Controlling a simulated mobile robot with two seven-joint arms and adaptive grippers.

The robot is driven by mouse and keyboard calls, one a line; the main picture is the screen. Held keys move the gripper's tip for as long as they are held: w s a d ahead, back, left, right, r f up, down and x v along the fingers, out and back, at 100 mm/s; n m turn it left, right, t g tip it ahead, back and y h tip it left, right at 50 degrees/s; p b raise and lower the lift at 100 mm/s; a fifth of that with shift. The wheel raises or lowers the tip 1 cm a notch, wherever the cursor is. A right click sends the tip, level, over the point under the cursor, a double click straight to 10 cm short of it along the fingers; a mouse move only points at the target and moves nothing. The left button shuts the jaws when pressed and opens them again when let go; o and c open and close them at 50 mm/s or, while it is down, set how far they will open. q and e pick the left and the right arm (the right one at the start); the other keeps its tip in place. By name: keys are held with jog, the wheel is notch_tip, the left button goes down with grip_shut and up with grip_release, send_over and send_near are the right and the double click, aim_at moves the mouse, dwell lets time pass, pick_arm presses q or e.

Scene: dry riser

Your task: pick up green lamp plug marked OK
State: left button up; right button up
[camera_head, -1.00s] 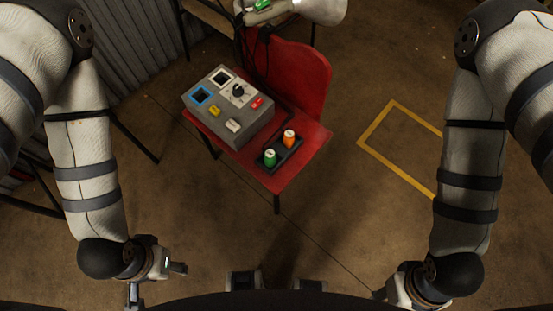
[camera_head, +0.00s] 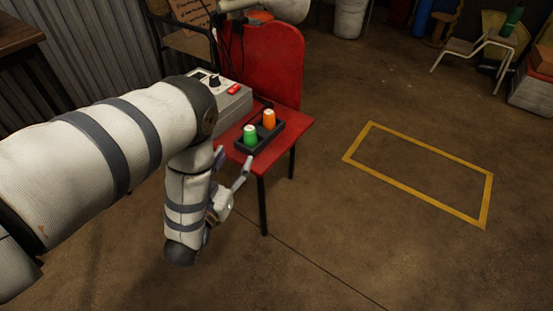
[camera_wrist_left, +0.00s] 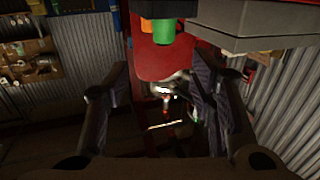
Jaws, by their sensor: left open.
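The green lamp plug (camera_head: 250,135) with a pale top stands upright in a black tray (camera_head: 243,148) on the red chair seat. No OK mark is legible on it. An orange plug (camera_head: 269,118) stands beside it in the tray. My left gripper (camera_head: 232,164) is open and empty at the near edge of the seat, apart from the green plug and lower than it. In the left wrist view the fingers (camera_wrist_left: 163,88) are spread, with the green plug (camera_wrist_left: 163,33) above the gap between them. My right gripper is out of view.
A grey box (camera_head: 234,102) with a dial and a red switch stands on the seat (camera_head: 291,135), left of the tray and partly hidden by my left arm. The chair back (camera_head: 268,60) rises behind. Open floor with a yellow outlined rectangle (camera_head: 414,190) lies to the right.

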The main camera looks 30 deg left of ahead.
aim_at(247, 134)
pick_arm(q)
jog(key=b+x, duration=0.1)
jog(key=x, duration=0.3)
jog(key=b+x, duration=0.1)
jog(key=x, duration=0.3)
jog(key=b+x, duration=0.1)
jog(key=x, duration=0.3)
jog(key=shift+s+a+f+b, duration=0.1)
jog(key=shift+a+f+b, duration=0.15)
jog(key=shift+b, duration=0.15)
jog(key=shift+r, duration=0.1)
grip_shut()
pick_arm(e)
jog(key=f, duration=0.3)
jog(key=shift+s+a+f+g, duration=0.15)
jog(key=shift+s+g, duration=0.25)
